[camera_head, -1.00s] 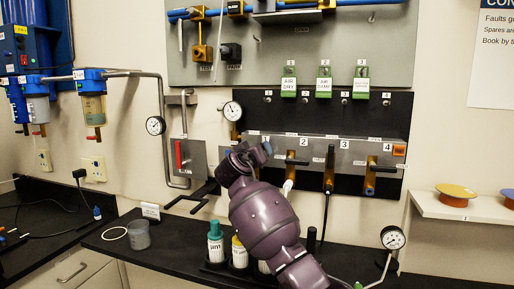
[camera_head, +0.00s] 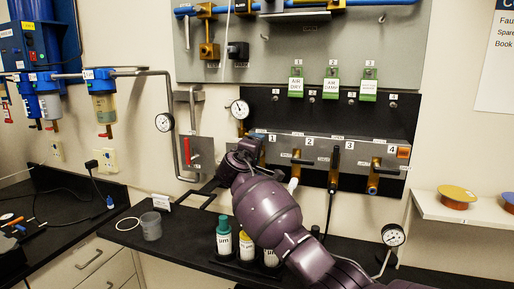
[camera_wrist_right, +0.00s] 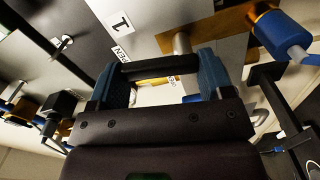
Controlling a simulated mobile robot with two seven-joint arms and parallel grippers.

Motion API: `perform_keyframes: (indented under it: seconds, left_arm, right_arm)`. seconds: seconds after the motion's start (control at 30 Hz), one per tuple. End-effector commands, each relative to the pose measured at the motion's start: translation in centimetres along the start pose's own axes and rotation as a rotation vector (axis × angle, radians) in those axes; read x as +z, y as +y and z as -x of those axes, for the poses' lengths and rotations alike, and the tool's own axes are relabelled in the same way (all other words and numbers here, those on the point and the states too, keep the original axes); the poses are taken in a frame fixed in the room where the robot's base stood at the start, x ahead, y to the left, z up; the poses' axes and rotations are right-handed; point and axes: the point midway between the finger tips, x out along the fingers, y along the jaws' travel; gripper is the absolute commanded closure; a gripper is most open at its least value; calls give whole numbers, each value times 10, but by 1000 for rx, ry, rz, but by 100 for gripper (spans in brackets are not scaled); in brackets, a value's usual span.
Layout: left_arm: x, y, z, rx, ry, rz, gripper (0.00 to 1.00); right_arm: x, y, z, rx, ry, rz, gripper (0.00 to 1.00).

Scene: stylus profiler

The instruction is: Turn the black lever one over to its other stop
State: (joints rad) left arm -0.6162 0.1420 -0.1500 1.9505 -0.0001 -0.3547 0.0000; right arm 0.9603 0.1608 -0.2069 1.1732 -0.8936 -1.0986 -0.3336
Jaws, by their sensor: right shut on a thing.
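My right gripper (camera_head: 254,153) reaches the number 1 station at the left end of the grey valve panel (camera_head: 322,150). In the right wrist view, the right gripper (camera_wrist_right: 162,72) has its blue-padded fingers on either side of the black lever one (camera_wrist_right: 160,68) and is shut on it. The lever lies across between the fingers, below the number 1 label (camera_wrist_right: 122,22) and an OPEN label (camera_wrist_right: 120,54). A brass valve body (camera_wrist_right: 205,40) is just beyond it. In the head view my gripper and arm mostly hide lever one. My left gripper is not in view.
Black lever two (camera_head: 303,161), lever three (camera_head: 334,160) and lever four (camera_head: 385,170) stand to the right on the panel. Bottles (camera_head: 224,240) stand on the black bench below my arm. A red-handled valve (camera_head: 187,150) and a gauge (camera_head: 240,109) are at the left.

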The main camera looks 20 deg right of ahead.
Motion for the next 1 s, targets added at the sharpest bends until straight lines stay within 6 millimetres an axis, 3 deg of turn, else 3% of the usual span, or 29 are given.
perform_keyframes:
  seconds: [0.4,0.93,0.97,1.0]
  left_arm:
    - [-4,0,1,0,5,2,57]
    - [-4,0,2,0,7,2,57]
    - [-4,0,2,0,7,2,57]
    - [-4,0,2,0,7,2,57]
  right_arm:
    - [-4,-4,0,-2,-2,177,50]
    - [-4,-4,0,-2,-1,198,50]
    - [-4,-4,0,-2,-1,198,24]
    - [-4,-4,0,-2,-1,198,17]
